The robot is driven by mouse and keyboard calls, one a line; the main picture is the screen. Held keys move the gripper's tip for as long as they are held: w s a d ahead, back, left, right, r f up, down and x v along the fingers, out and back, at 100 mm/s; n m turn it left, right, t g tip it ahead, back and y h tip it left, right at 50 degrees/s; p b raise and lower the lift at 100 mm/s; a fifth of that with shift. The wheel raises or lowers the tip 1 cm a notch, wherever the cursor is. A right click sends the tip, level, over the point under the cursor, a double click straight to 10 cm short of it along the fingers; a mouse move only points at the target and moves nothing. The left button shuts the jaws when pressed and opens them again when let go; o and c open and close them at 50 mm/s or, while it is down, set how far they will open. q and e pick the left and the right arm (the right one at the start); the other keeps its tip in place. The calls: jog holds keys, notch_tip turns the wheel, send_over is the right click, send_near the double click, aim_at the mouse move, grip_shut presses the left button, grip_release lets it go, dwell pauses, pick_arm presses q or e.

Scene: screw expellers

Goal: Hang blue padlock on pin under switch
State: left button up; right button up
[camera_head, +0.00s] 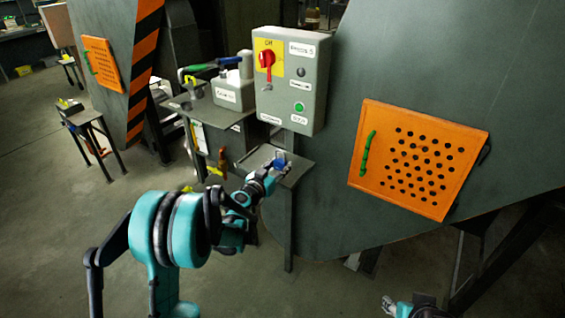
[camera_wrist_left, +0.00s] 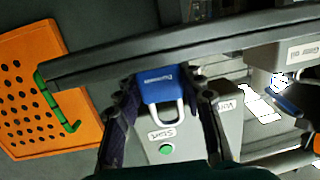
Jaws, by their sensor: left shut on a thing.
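The blue padlock (camera_head: 279,161) is between the fingers of my left gripper (camera_head: 272,170), in front of and below the grey switch box (camera_head: 310,80). In the left wrist view the padlock (camera_wrist_left: 158,86) is held between both fingers, with its pale shackle hanging toward the bottom of that picture. The red switch (camera_head: 266,58) sits on a yellow plate marked Off. A small pin (camera_head: 267,87) shows under it. The padlock is apart from the pin. Part of my right gripper (camera_head: 389,304) shows at the bottom edge; its jaws are too small to judge.
A small grey shelf (camera_head: 298,171) is under the box, close to my left gripper. An orange perforated panel (camera_head: 420,160) with a green handle is on the right. A grey container (camera_head: 232,92) and a green-and-blue tool (camera_head: 208,68) are left of the box.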

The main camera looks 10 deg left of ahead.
aim_at(276, 161)
pick_arm(q)
jog(key=shift+s+a+r+p, duration=0.15)
jog(key=shift+s+r+p, duration=0.35)
jog(key=shift+r, duration=0.35)
jog(key=shift+s+a+r+p, duration=0.15)
jog(key=shift+s+r+p, duration=0.3)
jog(key=shift+r, duration=0.35)
pick_arm(e)
notch_tip(276, 161, up, 2)
jog(key=shift+r, duration=0.1)
